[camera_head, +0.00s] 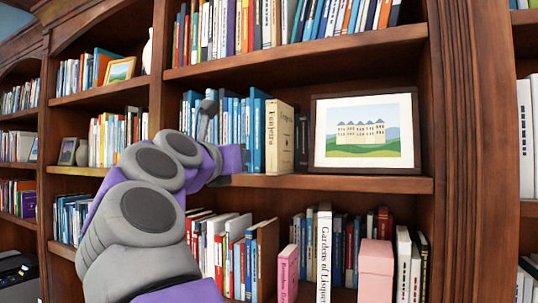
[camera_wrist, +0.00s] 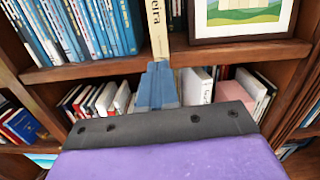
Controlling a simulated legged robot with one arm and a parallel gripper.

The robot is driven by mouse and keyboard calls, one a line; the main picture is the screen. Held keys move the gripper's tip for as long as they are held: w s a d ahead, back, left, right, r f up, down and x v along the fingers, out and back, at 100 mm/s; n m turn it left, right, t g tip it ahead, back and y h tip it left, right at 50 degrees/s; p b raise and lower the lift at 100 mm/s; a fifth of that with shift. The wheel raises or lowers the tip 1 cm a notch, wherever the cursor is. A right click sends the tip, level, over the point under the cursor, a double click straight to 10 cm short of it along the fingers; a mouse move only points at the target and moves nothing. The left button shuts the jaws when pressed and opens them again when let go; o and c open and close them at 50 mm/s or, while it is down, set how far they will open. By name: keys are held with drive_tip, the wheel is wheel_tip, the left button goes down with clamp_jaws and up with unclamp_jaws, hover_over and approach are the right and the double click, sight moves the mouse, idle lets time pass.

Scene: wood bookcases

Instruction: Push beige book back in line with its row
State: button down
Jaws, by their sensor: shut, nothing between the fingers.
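The beige book (camera_head: 279,137) stands upright on the middle shelf, at the right end of a row of blue books (camera_head: 228,125). Its spine sits forward of the blue spines, close to the shelf's front edge. It also shows in the wrist view (camera_wrist: 157,28), at the top centre. My gripper (camera_wrist: 158,68) is shut and empty, with its blue fingers pointing at the lower end of the book's spine. I cannot tell whether the fingertips touch the spine. In the head view my arm's purple end is left of the book, and the fingers are not clearly visible.
A dark-framed castle picture (camera_head: 366,133) stands right of the book, with a dark book (camera_head: 301,142) between them. The wooden shelf edge (camera_head: 340,184) runs below. The lower shelf holds several books and a pink box (camera_head: 376,271).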

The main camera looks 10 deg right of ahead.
drive_tip(key=f, duration=0.1)
drive_tip(key=p, duration=0.6)
approach(271, 161)
drive_tip(key=shift+m+g, duration=0.4)
drive_tip(key=x, duration=0.6)
drive_tip(key=shift+w+r, duration=0.1)
drive_tip(key=shift+r, duration=0.15)
drive_tip(key=shift+w, duration=0.3)
drive_tip(key=shift+d, duration=0.3)
